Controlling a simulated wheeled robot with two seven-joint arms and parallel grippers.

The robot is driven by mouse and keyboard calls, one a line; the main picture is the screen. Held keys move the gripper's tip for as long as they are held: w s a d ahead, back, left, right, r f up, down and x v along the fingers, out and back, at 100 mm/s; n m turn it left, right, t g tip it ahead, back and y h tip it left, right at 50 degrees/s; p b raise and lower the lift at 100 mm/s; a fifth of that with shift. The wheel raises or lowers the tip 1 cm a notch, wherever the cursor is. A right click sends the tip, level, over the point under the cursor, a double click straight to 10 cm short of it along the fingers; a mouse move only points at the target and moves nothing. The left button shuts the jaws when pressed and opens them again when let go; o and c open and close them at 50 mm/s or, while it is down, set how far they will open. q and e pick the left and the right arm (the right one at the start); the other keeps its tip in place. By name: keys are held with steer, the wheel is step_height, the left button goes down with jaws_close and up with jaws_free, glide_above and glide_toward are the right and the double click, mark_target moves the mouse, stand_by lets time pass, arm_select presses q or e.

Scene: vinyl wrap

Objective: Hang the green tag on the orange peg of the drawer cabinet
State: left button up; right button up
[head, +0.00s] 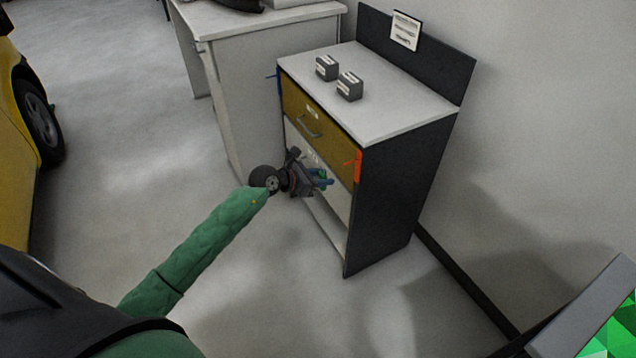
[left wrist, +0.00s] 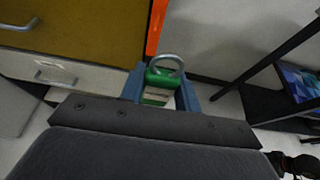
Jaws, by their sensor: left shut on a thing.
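The drawer cabinet (head: 400,195) stands against the wall, with an ochre top drawer (head: 320,125) and white below. The orange peg (head: 357,165) is at the right front edge of the cabinet; in the left wrist view an orange strip (left wrist: 156,28) rises just beyond the tag. My left gripper (head: 323,180) is in front of the cabinet, below and left of the peg. In the left wrist view its blue fingers are shut on the green tag (left wrist: 160,79), whose metal ring stands up toward the strip. The ring appears apart from the peg, but the exact gap is unclear.
Two small grey blocks (head: 349,87) sit on the cabinet top. A white desk (head: 225,75) stands at its left. A yellow vehicle (head: 38,120) is at far left. A dark shelf (left wrist: 275,110) is at right in the left wrist view. Floor before the cabinet is clear.

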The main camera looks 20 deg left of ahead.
arm_select(q)
steer(key=shift+w+a+f, duration=0.2)
steer(key=shift+a+f, duration=0.2)
steer(key=shift+f, duration=0.05)
steer(key=shift+w+a+f, duration=0.2)
steer(key=shift+a+f, duration=0.15)
steer(key=shift+f, duration=0.1)
steer(key=shift+w+d, duration=1)
steer(key=shift+w, duration=0.2)
steer(key=b, duration=0.1)
glide_toward(357, 169)
steer(key=shift+x, duration=1.65)
steer(key=shift+w+d+f, duration=0.1)
steer(key=shift+w+d, duration=0.1)
steer(key=shift+w, duration=0.1)
steer(key=shift+w+d+f, duration=0.1)
steer(key=shift+w+d, duration=0.1)
steer(key=shift+w, duration=0.1)
steer(key=shift+w+d+f+b, duration=0.3)
steer(key=shift+w+f+b, duration=0.05)
steer(key=shift+w+b, duration=0.05)
steer(key=shift+f, duration=0.1)
arm_select(e)
step_height(357, 169, up, 8)
steer(key=w+a, duration=0.1)
steer(key=w, duration=0.1)
steer(key=shift+a, duration=0.15)
